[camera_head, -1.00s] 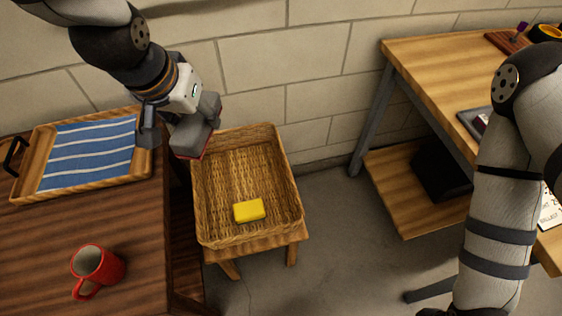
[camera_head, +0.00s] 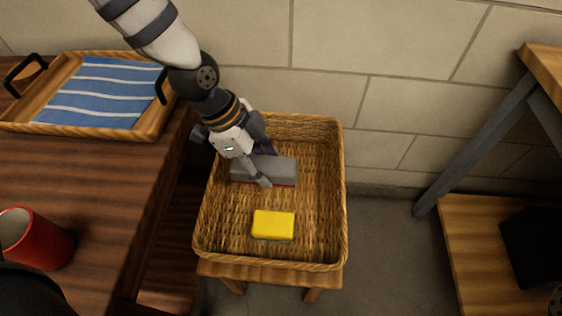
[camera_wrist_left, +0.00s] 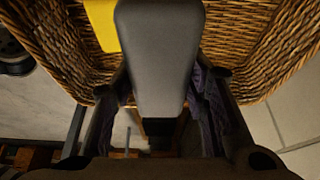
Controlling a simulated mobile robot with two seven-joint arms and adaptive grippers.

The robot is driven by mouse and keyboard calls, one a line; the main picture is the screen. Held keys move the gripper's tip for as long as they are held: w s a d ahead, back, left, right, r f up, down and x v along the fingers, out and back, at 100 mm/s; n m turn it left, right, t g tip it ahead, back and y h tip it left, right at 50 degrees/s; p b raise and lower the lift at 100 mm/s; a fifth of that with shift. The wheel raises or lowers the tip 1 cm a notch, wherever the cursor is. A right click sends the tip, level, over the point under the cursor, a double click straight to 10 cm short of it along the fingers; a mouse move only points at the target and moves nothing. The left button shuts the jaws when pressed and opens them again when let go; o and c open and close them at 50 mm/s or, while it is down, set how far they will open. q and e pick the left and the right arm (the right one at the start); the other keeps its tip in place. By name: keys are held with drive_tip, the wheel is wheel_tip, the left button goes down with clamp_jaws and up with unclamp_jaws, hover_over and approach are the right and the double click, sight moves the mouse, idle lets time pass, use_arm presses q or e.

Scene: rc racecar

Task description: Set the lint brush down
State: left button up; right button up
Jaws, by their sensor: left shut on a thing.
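The lint brush (camera_head: 281,170) is a grey block with a thin red lower edge. It lies lengthwise across the far half of the wicker basket (camera_head: 337,215), within its rim as seen from the head. My left gripper (camera_head: 266,164) is shut on it, with one finger on each long side. In the left wrist view the brush (camera_wrist_left: 157,60) sits between the two fingers, with the basket weave beyond. I cannot tell whether the brush touches the basket floor. My right gripper is out of view.
A yellow sponge-like block (camera_head: 273,225) lies in the basket's near half. The basket stands on a wooden stool (camera_head: 270,270). To the left, a dark table (camera_head: 80,180) holds a tray with a blue striped cloth (camera_head: 100,95) and a red mug (camera_head: 45,245).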

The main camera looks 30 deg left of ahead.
use_arm(q)
drive_tip(key=w+f+b, duration=0.1)
drive_tip(key=w+f, duration=0.1)
drive_tip(key=w, duration=0.1)
drive_tip(key=w+a+f+b, duration=0.1)
drive_tip(key=w+f, duration=0.1)
drive_tip(key=f, duration=0.1)
drive_tip(key=w+f+b, duration=0.1)
drive_tip(key=w+f, duration=0.1)
drive_tip(key=w, duration=0.1)
drive_tip(key=shift+w+a+f+b, duration=0.25)
drive_tip(key=shift+w+a+b, duration=0.05)
drive_tip(key=shift+a+b, duration=0.1)
drive_tip(key=shift+w+f+b, duration=0.15)
drive_tip(key=shift+f+b, duration=0.2)
drive_tip(key=shift+f, duration=0.55)
drive_tip(key=shift+w+f+b, duration=0.15)
drive_tip(key=shift+f+b, duration=0.15)
drive_tip(key=shift+f, duration=0.55)
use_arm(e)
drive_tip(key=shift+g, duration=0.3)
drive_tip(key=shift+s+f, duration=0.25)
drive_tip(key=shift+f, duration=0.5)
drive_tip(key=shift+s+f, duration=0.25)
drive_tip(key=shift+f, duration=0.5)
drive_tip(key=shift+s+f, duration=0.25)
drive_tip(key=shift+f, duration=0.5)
